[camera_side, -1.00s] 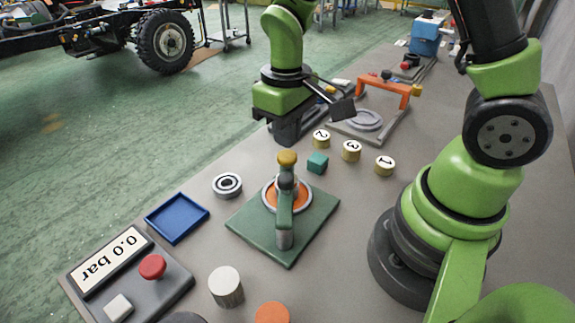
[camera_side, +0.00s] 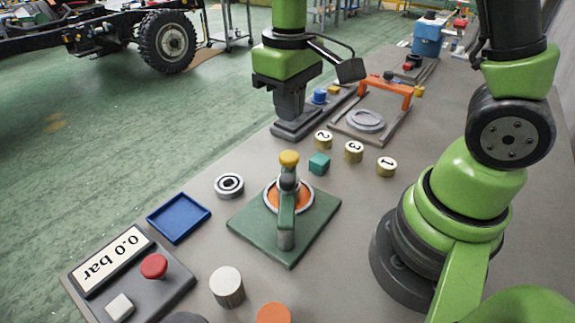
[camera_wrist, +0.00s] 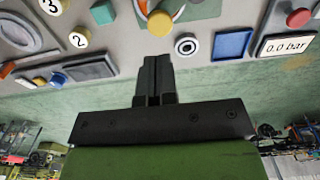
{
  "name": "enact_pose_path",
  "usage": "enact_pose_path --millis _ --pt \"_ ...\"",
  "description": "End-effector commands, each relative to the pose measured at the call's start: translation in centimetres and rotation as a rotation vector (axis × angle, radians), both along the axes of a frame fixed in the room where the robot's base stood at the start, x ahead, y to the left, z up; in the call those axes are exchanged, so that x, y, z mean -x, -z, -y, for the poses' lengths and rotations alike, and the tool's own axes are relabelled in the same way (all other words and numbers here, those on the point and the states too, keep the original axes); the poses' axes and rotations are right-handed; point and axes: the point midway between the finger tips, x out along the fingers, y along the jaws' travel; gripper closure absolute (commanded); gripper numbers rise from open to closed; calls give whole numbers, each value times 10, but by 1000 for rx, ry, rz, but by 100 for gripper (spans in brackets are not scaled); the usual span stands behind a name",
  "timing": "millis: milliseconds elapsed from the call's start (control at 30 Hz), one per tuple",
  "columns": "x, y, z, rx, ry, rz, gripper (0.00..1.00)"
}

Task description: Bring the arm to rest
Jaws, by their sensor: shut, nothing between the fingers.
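My gripper (camera_side: 290,106) hangs pointing down over the far left edge of the table, in front of a dark grey block with a blue knob. In the wrist view my gripper (camera_wrist: 154,62) shows its two dark fingers pressed together with nothing between them. It is apart from the objects on the table as far as I can tell.
A green plate fixture (camera_side: 246,229) with a yellow-knobbed lever stands mid-table. Nearby are a blue tray (camera_side: 180,218), a bearing ring (camera_side: 229,186), a teal cube (camera_side: 319,163), numbered brass pieces (camera_side: 354,151), an orange-handled fixture (camera_side: 386,89) and a pressure panel (camera_side: 120,262).

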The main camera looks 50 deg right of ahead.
Motion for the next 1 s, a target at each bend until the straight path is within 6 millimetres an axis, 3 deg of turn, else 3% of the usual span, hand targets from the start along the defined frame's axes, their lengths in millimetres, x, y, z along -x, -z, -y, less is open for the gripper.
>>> enact_pose_path --millis 133,233,500,733,1000 --pt "6 -18 0 -17 32 54 100" --pt "18 -44 0 -47 83 136 100" --pt "72 -103 -2 -170 241 396 100" --pt "108 -120 -6 -259 321 549 100" --pt "118 -122 -7 -286 343 588 100"
